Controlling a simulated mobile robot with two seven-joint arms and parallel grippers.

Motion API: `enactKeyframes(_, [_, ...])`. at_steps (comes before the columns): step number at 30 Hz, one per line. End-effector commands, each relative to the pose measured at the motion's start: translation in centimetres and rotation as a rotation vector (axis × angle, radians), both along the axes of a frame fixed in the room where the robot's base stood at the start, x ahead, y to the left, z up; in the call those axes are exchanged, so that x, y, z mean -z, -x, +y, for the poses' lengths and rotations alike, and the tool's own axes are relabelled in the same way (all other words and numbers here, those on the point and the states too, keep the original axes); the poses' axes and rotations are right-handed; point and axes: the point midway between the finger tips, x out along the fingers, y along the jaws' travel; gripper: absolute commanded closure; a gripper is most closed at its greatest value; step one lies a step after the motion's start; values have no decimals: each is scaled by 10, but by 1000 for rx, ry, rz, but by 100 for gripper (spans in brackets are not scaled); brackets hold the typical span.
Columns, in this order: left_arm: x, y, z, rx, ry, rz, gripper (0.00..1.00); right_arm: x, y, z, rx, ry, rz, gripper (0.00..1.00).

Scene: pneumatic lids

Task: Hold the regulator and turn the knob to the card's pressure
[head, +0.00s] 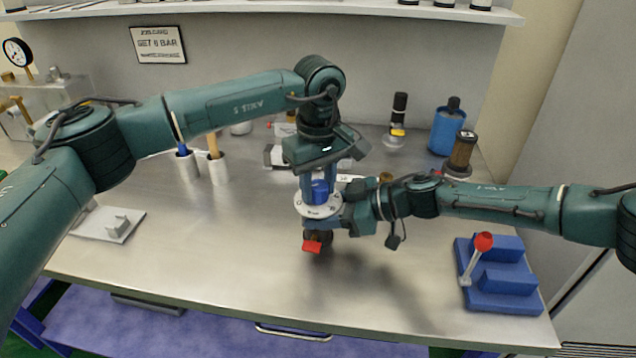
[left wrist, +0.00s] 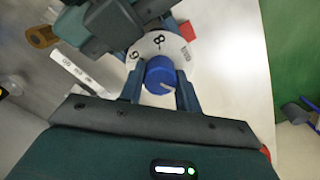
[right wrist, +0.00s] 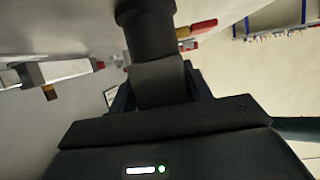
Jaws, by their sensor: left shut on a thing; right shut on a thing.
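The regulator has a blue knob (head: 319,190) on top, a white numbered dial (head: 318,207) and a dark body (right wrist: 150,35). A red part shows at its lower end in the head view. My left gripper (head: 319,183) points down from above, shut on the knob (left wrist: 160,75). The left wrist view shows a pale mark on the knob and an 8 on the dial (left wrist: 158,42). My right gripper (head: 348,215) comes from the right, shut on the regulator body. The job card (head: 158,44) on the back wall reads "SET" and "BAR"; its digit is unclear, perhaps 6.
A blue block with a red-knobbed lever (head: 483,242) stands at front right. A blue canister (head: 447,130) and an amber filter (head: 462,152) stand at back right. White cups (head: 217,167) stand left of centre. The front bench (head: 190,270) is clear.

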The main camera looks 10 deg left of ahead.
Motion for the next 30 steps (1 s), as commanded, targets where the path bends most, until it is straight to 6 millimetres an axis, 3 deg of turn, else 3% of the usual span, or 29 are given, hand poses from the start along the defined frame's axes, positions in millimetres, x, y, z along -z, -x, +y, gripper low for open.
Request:
enactKeyframes(1, [0,2,-4,16,7,4,90,7,3,-1,-2,8,7,74])
enactKeyframes(14, [0,2,-4,25,7,5,90,7,2,-1,0,8,7,74])
enactKeyframes(15, [0,2,-4,25,7,5,66,7,2,-1,0,8,7,74])
enactKeyframes(23, [1,1,-2,20,3,2,45,7,2,-1,-1,8,7,74])
enactKeyframes(30, [0,1,-1,18,1,2,45,7,2,-1,-1,9,6,74])
